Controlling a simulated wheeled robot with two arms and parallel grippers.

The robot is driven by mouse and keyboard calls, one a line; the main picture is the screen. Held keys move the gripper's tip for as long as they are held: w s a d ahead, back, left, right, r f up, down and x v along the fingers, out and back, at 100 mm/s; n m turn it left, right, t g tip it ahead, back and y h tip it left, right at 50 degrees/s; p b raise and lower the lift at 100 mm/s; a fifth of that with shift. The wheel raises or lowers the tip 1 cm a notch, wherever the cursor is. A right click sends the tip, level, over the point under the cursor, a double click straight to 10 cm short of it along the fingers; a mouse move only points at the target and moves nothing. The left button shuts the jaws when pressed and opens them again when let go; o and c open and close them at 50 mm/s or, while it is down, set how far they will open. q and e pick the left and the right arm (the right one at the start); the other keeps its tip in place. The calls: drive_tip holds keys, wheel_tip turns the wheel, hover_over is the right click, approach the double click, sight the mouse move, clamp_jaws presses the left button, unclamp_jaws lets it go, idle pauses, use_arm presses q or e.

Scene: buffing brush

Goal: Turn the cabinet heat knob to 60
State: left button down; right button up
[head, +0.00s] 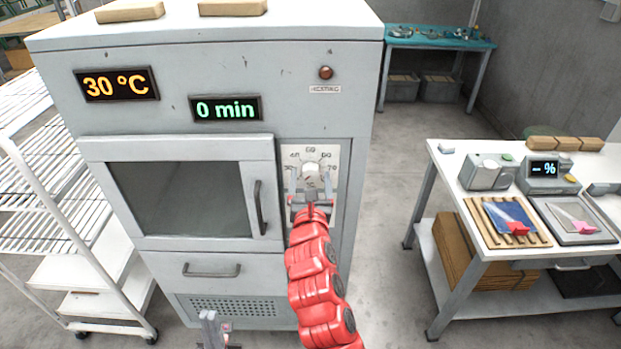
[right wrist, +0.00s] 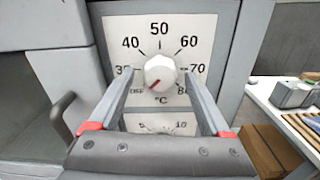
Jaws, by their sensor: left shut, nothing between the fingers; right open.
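The heat knob (right wrist: 160,71) is round and white on a white dial plate (right wrist: 206,29) marked OFF and 30 to 80 °C. Its red mark points to the lower left, near OFF. It also shows in the head view (head: 310,169) on the grey cabinet (head: 300,56). The temperature display (head: 117,84) reads 30 °C. My right gripper (head: 311,176) is open in front of the dial, its fingers on either side of the knob; contact is not clear. My left gripper (head: 211,327) is shut and empty, low in front of the cabinet.
A second dial (right wrist: 160,127) sits below the heat knob, partly hidden by my gripper. The oven door (head: 180,197) is closed, its handle (head: 259,208) left of the dials. A wire rack (head: 35,165) stands left, a white table (head: 450,160) right.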

clamp_jaws()
